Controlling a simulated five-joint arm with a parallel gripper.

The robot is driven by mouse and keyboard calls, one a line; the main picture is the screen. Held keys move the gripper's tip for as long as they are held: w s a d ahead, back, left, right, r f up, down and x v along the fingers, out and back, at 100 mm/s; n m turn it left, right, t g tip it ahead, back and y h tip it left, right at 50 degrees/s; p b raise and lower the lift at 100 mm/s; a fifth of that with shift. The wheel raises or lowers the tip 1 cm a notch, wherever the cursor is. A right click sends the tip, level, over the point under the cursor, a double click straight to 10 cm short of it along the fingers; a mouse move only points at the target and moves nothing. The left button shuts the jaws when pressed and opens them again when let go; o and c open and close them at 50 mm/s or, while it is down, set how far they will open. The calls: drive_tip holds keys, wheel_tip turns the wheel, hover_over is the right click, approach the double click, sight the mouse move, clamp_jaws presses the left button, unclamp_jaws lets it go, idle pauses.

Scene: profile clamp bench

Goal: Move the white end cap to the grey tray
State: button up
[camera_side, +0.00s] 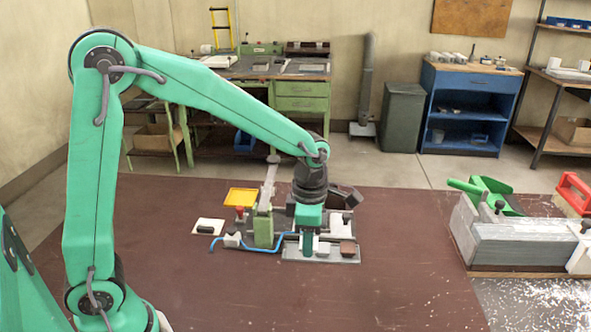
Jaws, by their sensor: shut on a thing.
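The grey tray (346,260) lies on the brown bench top, holding small dark, brown and white pieces. My gripper (307,252) points straight down over the left part of the tray, its teal fingers low among the pieces. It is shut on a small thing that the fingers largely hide. A white piece (322,249), which looks like the white end cap, shows right at the fingers' right side. I cannot tell whether it touches the tray floor.
A green upright clamp (263,226) stands close left of my gripper, with a blue rod (276,248) and a whitish block (232,241) low beside it. The bench front is clear.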

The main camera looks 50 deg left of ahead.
hover_over(296, 252)
wheel_tip(296, 252, down, 7)
drive_tip(key=shift+w, duration=0.1)
drive_tip(key=shift+f, duration=2)
drive_tip(key=shift+f, duration=0.15)
drive_tip(key=o, duration=0.6)
wheel_tip(296, 252, up, 12)
drive_tip(key=shift+r, duration=0.2)
